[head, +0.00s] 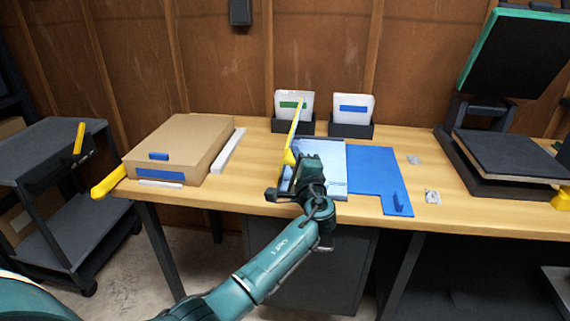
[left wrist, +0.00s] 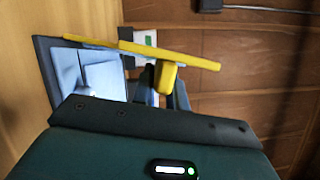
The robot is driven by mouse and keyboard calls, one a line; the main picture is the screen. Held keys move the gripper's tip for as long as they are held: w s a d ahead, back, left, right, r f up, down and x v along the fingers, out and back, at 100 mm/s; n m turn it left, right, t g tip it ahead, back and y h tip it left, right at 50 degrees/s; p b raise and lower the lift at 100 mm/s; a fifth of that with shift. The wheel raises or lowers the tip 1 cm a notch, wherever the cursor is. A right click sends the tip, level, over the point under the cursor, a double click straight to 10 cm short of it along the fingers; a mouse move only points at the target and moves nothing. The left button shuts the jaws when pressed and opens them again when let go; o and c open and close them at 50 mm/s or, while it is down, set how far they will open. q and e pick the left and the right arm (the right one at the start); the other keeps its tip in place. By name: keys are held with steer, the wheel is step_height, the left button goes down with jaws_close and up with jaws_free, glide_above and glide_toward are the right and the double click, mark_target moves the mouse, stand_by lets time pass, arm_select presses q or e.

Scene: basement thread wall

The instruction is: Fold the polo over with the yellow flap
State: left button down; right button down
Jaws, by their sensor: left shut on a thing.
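The yellow flap (head: 296,128) stands raised, seen nearly edge-on, at the left side of the folding board. In the left wrist view the yellow flap (left wrist: 175,53) is a long thin panel with a yellow knob (left wrist: 166,77). My left gripper (head: 290,172) is shut on the flap; its fingers also show in the left wrist view (left wrist: 164,94) at the knob. The light blue polo (head: 332,164) lies on the board, partly hidden behind my gripper; it also shows in the left wrist view (left wrist: 101,80). My right gripper is not in view.
A blue flap (head: 372,167) lies flat right of the polo. A cardboard box (head: 178,142) and a white strip (head: 229,150) are at left. Two dark holders (head: 351,129) with packets stand behind. A press (head: 500,155) stands at right. Small clear packets (head: 432,197) lie on the wooden table.

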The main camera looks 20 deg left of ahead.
arm_select(q)
steer(key=shift+w+d+f+m+b, duration=0.2)
steer(key=shift+d+f+m+b, duration=0.15)
steer(key=shift+d+m+b, duration=0.35)
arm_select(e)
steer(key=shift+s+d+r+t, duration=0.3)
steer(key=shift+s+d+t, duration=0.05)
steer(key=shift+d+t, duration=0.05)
arm_select(q)
steer(key=shift+d+t, duration=0.1)
steer(key=shift+t, duration=0.2)
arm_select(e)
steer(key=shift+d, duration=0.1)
arm_select(q)
steer(key=c, duration=1.4)
jaws_free()
steer(key=shift+f, duration=0.1)
